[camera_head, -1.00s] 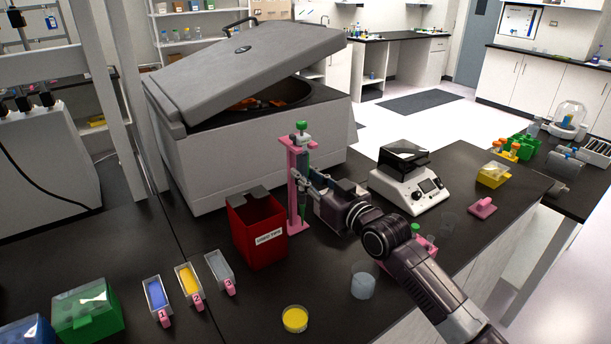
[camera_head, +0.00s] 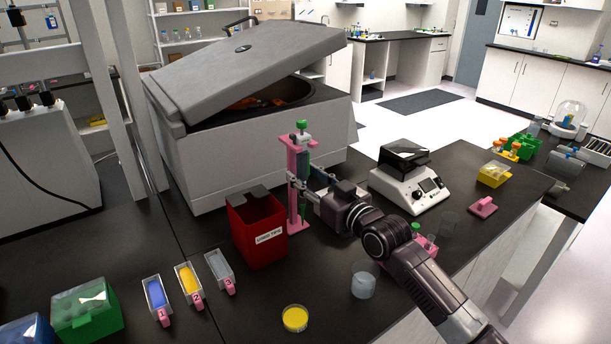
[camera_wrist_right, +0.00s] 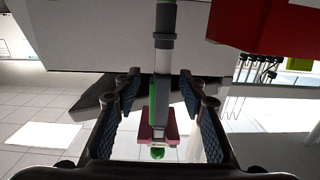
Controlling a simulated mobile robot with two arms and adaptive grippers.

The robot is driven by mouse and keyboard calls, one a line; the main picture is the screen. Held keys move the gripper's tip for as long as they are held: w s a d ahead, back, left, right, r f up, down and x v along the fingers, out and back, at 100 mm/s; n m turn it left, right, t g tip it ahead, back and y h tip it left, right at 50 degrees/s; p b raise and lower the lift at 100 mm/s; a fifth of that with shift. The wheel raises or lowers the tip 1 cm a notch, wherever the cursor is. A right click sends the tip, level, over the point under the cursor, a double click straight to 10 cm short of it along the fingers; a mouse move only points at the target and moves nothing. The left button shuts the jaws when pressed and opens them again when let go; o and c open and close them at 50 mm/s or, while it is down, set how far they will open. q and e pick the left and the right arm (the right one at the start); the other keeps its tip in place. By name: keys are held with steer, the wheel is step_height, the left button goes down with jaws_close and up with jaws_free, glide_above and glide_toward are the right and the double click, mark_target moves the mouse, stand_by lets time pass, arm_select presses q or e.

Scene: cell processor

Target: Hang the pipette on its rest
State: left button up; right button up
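The pipette (camera_head: 302,126), with a green top and a grey and green body, is upright against the pink rest (camera_head: 293,168). In the right wrist view the pipette (camera_wrist_right: 163,60) appears upside down between my fingers, with the pink rest (camera_wrist_right: 145,133) behind its top end. My right gripper (camera_head: 312,186) is beside the pipette at mid-height. In the wrist view the right gripper (camera_wrist_right: 165,112) has its padded fingers spread, with a gap on each side of the pipette. The exact contact between pipette and rest is hidden. My left gripper is not in view.
A red waste box (camera_head: 257,230) stands just left of the rest. A large grey centrifuge (camera_head: 255,150) with a raised lid is behind. A white scale (camera_head: 410,190) is to the right. A clear beaker (camera_head: 364,281) and yellow dish (camera_head: 295,318) are in front.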

steer(key=v, duration=1.2)
stand_by(0.3)
